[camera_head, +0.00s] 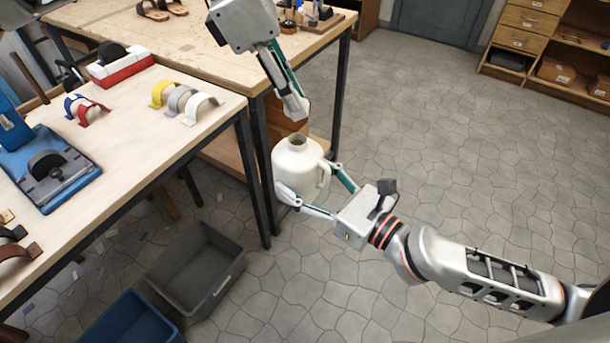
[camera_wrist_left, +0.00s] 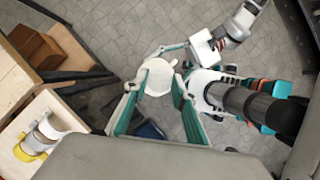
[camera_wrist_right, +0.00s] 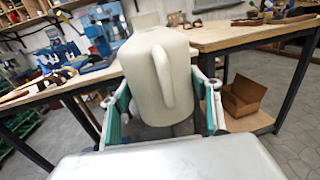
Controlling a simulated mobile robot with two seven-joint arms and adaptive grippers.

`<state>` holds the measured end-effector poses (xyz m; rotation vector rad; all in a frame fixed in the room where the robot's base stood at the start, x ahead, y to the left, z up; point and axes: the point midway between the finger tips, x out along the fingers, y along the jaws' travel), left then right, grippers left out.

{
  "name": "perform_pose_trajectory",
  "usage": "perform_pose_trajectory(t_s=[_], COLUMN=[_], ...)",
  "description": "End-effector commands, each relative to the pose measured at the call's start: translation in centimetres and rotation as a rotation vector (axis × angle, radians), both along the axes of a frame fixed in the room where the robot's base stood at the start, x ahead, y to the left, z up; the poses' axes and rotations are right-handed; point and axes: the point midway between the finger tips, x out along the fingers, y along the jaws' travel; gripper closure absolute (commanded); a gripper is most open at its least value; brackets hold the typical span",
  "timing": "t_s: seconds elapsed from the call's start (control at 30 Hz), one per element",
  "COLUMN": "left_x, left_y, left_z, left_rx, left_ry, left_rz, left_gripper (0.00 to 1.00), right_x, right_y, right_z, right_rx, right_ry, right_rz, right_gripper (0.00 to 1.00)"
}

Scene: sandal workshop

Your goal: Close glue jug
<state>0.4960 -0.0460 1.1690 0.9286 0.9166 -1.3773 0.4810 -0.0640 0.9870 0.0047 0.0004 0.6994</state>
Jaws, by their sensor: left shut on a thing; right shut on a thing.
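The cream-white glue jug (camera_head: 297,172) hangs upright in the air beside the workbench, its round mouth open at the top. My right gripper (camera_head: 314,190) is shut around the jug's body. The right wrist view shows the jug (camera_wrist_right: 155,80) between that gripper's fingers (camera_wrist_right: 165,115), with its handle facing the camera. My left gripper (camera_head: 293,108) points down just above the mouth, apart from the jug. It is shut on a small pale thing, apparently the jug's cap, mostly hidden by the fingers. The left wrist view shows the jug (camera_wrist_left: 157,82) beyond its fingertips.
A workbench (camera_head: 215,125) with yellow, grey and white straps stands left. Another table (camera_head: 205,40) stands behind, with a brown box (camera_wrist_right: 242,97) on its lower shelf. A grey crate (camera_head: 195,270) and a blue crate (camera_head: 130,320) sit on the floor. The floor to the right is clear.

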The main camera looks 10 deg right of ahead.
Motion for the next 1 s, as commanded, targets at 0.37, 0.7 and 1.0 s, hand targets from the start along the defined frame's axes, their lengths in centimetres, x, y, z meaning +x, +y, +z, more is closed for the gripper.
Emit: perform_pose_trajectory(t_s=[0.37,0.7,1.0], left_x=[0.0,0.0,0.0], left_y=[0.0,0.1,0.1], left_z=[-1.3,-3.9,-4.0], left_rx=[0.0,0.0,-0.001], left_ry=[0.003,0.001,0.0], left_rz=[-0.001,-0.001,0.0], left_gripper=[0.82,0.82,0.82], right_x=[0.0,0.0,0.0], right_y=[0.0,0.0,0.0], right_z=[0.1,0.1,0.1], right_rx=[0.001,0.001,0.001], right_ry=[-0.002,-0.002,-0.002], right_rz=[0.0,0.0,0.0], right_gripper=[0.77,0.77,0.77])
